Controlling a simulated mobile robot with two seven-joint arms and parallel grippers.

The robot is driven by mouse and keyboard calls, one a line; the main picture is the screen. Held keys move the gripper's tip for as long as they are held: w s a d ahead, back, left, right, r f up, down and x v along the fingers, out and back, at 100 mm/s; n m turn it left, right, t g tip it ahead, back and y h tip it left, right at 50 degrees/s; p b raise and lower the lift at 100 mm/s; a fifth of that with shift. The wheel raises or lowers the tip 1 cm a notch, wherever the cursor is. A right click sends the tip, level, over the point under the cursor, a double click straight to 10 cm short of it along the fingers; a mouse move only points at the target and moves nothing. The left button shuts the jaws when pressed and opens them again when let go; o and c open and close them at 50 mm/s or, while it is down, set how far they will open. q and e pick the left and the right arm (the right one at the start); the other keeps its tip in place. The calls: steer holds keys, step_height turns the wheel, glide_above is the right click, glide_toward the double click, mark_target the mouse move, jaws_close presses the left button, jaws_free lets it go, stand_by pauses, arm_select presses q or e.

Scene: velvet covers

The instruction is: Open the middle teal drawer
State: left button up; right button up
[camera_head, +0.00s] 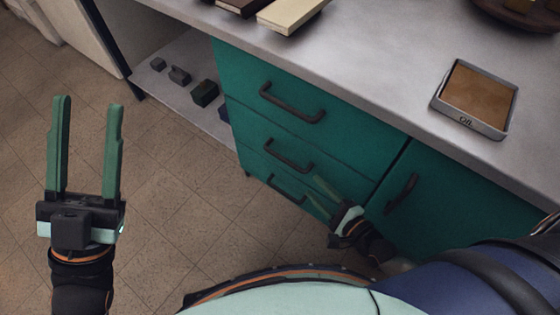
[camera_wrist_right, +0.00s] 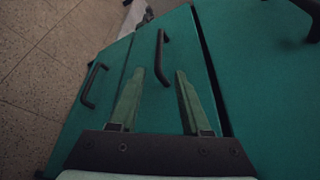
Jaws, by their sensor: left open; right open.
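The teal cabinet has three stacked drawers. The middle drawer (camera_head: 335,172) looks closed or nearly so in the head view, with a dark bar handle (camera_head: 288,155). My right gripper (camera_head: 322,190) is open, low in front of the drawers, its fingers pointing toward them. In the right wrist view, a dark handle (camera_wrist_right: 162,57), apparently the middle one, lies ahead, its near end between the open fingertips (camera_wrist_right: 159,72). I cannot tell whether they touch it. My left gripper (camera_head: 88,100) is open and empty over the floor at the left.
The top drawer handle (camera_head: 292,103) is above, the bottom drawer handle (camera_head: 286,190) below. A teal door with its handle (camera_head: 402,194) is at the right. The grey countertop (camera_head: 370,50) holds a tray (camera_head: 499,132) and books. Small dark blocks (camera_head: 205,93) sit on the side shelf. The left floor is clear.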

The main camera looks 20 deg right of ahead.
mark_target(293, 167)
steer(key=b+x, duration=0.4)
steer(key=x, duration=0.8)
steer(key=shift+w+f, duration=0.2)
steer(key=shift+w, duration=0.1)
arm_select(q)
steer(key=f, duration=0.3)
steer(key=shift+s+d+f+h, duration=0.2)
steer(key=shift+f+h, duration=0.05)
steer(key=shift+h, duration=0.05)
arm_select(e)
jaws_close()
stand_by(0.3)
